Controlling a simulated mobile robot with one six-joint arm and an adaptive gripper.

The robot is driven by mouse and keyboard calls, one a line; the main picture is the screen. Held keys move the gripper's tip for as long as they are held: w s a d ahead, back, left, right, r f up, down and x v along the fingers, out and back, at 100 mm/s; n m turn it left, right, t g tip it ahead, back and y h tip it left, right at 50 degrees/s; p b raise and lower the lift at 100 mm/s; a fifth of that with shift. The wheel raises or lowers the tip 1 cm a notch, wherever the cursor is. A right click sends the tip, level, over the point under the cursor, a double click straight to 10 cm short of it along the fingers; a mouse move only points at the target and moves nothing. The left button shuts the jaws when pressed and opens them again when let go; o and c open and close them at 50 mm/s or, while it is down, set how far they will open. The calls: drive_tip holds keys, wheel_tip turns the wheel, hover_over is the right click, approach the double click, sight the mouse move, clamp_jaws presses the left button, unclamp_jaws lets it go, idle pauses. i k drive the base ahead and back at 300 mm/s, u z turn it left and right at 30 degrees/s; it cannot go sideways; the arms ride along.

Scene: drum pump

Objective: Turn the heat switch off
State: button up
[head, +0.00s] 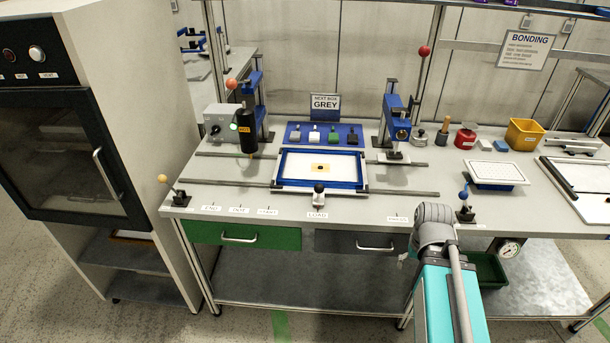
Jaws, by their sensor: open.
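Two places show switches, and I cannot tell for sure which one is the heat switch. My arm rises at the lower right, in front of the bench edge. My gripper's fingers do not show.
The bench holds a blue frame (281,167) with a white sheet, a black cylinder (246,131) on a blue stand, and a blue press (397,127).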

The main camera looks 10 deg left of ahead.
sight(215, 128)
drive_tip(key=u, duration=1.15)
drive_tip(key=i, duration=0.1)
drive_tip(key=z, duration=0.15)
